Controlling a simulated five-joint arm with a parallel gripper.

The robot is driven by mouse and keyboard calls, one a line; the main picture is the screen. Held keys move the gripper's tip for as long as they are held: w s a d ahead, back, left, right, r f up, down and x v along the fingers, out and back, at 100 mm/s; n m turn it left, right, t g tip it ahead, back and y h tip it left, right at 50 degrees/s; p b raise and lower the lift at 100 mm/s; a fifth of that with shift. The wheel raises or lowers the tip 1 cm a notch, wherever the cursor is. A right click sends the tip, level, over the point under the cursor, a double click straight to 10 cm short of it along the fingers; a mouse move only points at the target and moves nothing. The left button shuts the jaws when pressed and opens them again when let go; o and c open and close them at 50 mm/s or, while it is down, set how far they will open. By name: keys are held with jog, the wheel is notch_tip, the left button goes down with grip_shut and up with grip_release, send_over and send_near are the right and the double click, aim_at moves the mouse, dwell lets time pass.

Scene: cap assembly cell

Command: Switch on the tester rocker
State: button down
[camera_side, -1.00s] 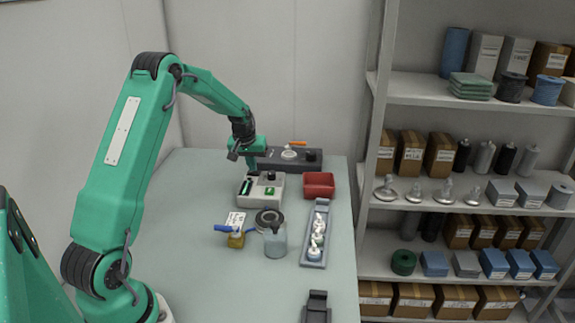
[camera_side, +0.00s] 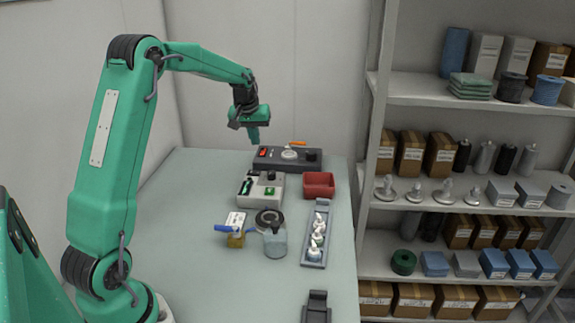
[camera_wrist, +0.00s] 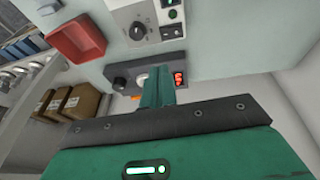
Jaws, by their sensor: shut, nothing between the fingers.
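A long dark grey unit (camera_side: 290,163) stands at the back of the table, with a red rocker (camera_side: 263,152) at its left end, a pale round disc in the middle and a black knob at right. In the wrist view the rocker (camera_wrist: 180,78) shows red with bright marks, just right of my fingers. I cannot tell from labels which unit is the tester. My gripper (camera_side: 254,140) is shut and empty, above the dark unit's left end, apart from it.
A red bin (camera_side: 319,184) stands right of the light box. The table's left side is clear. Shelves stand at right.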

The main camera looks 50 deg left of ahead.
jog(key=shift+s+d+r, duration=0.1)
jog(key=shift+d+r, duration=0.15)
jog(key=shift+r, duration=0.45)
jog(key=shift+d+r, duration=0.25)
jog(key=shift+r, duration=0.4)
jog(key=s+d+r+m, duration=0.1)
jog(key=s+d+r, duration=0.25)
jog(key=d, duration=0.25)
jog(key=s+d+r+m+t, duration=0.1)
jog(key=s+d+r+m, duration=0.1)
jog(key=s+d, duration=0.25)
jog(key=s+d+r+m, duration=0.1)
jog(key=s+d+r, duration=0.25)
jog(key=d, duration=0.35)
jog(key=s+d+f+m, duration=0.1)
jog(key=s+d+m, duration=0.1)
jog(key=s+d, duration=0.2)
jog(key=s+d+f+m+t+h, duration=0.1)
jog(key=s+d, duration=0.3)
jog(key=s, duration=0.7)
jog(key=shift+d+f+m+t+h, duration=0.35)
jog(key=shift+f+m, duration=0.3)
jog(key=shift+m, duration=0.25)
